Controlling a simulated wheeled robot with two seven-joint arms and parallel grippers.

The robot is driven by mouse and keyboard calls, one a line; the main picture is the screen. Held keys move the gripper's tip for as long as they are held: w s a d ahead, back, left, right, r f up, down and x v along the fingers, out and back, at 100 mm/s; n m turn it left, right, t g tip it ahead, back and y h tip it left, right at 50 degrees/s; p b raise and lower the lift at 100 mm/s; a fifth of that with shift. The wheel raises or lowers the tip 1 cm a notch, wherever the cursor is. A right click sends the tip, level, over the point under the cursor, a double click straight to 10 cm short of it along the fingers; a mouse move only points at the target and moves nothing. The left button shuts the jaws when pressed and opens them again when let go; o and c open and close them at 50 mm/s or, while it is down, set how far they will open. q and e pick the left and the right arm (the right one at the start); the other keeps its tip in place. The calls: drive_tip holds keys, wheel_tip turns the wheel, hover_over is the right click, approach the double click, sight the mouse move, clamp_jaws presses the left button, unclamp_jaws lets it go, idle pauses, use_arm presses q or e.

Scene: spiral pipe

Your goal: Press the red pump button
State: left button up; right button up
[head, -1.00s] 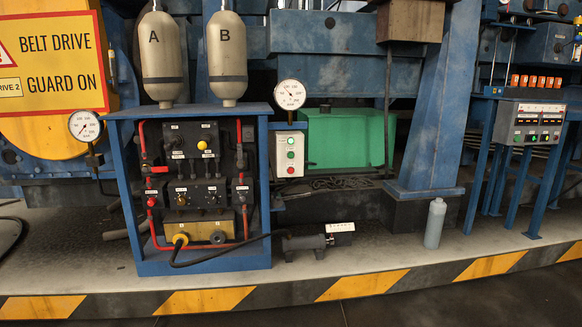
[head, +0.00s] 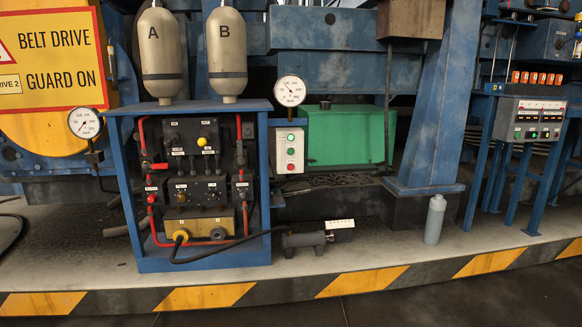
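A small light-grey control box (head: 280,150) is mounted beside the right side of the blue cabinet. It has a column of buttons: a green one on top (head: 290,138), a pale one in the middle (head: 291,152) and a red button (head: 290,167) at the bottom. The red button faces me and nothing covers it. The labels on the box are too small to read. Neither of my grippers is in view.
The blue cabinet (head: 266,200) holds valves, knobs and red pipes, with tanks A (head: 162,50) and B (head: 227,50) on top. A round gauge (head: 290,91) sits just above the box. A small motor (head: 304,240) and a grey bottle (head: 434,220) stand on the striped-edge platform.

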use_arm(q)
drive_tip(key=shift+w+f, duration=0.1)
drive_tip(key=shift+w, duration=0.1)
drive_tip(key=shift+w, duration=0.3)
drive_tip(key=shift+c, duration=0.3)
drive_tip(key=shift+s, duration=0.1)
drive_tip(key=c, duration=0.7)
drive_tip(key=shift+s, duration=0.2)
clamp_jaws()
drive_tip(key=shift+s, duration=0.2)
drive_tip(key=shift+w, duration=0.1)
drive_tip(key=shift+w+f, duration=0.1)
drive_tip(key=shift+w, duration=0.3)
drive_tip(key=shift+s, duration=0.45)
